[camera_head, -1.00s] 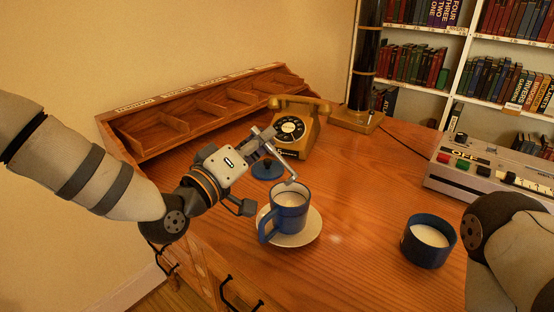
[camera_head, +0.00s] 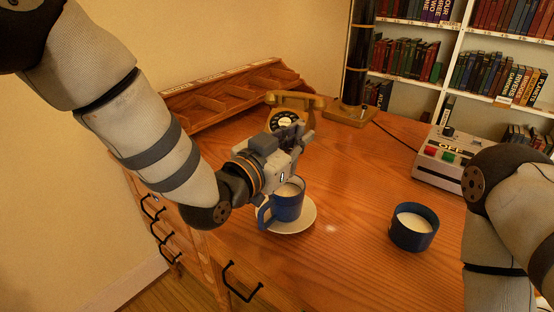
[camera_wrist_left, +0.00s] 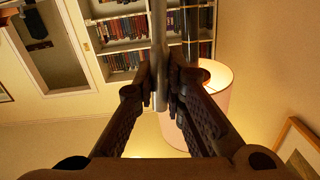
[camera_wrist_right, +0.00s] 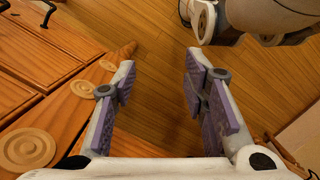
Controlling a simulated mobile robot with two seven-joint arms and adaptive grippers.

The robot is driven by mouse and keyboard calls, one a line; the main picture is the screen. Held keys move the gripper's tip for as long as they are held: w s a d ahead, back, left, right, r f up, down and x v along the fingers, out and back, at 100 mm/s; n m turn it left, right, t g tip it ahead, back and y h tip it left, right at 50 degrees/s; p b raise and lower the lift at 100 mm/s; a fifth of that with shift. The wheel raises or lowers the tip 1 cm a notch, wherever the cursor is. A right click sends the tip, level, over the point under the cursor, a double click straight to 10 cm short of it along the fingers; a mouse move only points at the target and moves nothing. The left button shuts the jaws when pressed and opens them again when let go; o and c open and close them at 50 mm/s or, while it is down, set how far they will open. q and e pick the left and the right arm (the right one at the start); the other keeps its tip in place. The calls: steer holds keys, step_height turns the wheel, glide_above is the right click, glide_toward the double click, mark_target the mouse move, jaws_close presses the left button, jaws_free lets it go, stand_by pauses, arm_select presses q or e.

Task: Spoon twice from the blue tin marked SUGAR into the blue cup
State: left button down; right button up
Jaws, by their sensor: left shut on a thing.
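The blue cup (camera_head: 288,208) stands upright on a pale saucer (camera_head: 308,219) with light contents inside. The open blue tin (camera_head: 410,239) holds white sugar and stands to the right of the cup; I cannot see its marking. My left gripper (camera_head: 301,137) is just above and behind the cup. In the left wrist view (camera_wrist_left: 160,85) it is shut on a grey metal rod, the spoon's handle (camera_wrist_left: 158,45). The spoon's bowl is hidden in the head view. My right gripper (camera_wrist_right: 160,85) is open and empty, above the floor beside wooden drawers.
A yellow telephone (camera_head: 287,118) and a wooden pigeonhole rack (camera_head: 210,112) stand at the back of the desk. A grey machine with coloured buttons (camera_head: 440,160) is at the right. The desk between saucer and tin is clear.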

mark_target(304, 125)
arm_select(q)
steer(key=shift+s+d+m, duration=0.2)
steer(key=shift+d+m, duration=0.25)
steer(key=shift+m, duration=0.15)
steer(key=shift+r, duration=1.45)
steer(key=shift+f, duration=0.1)
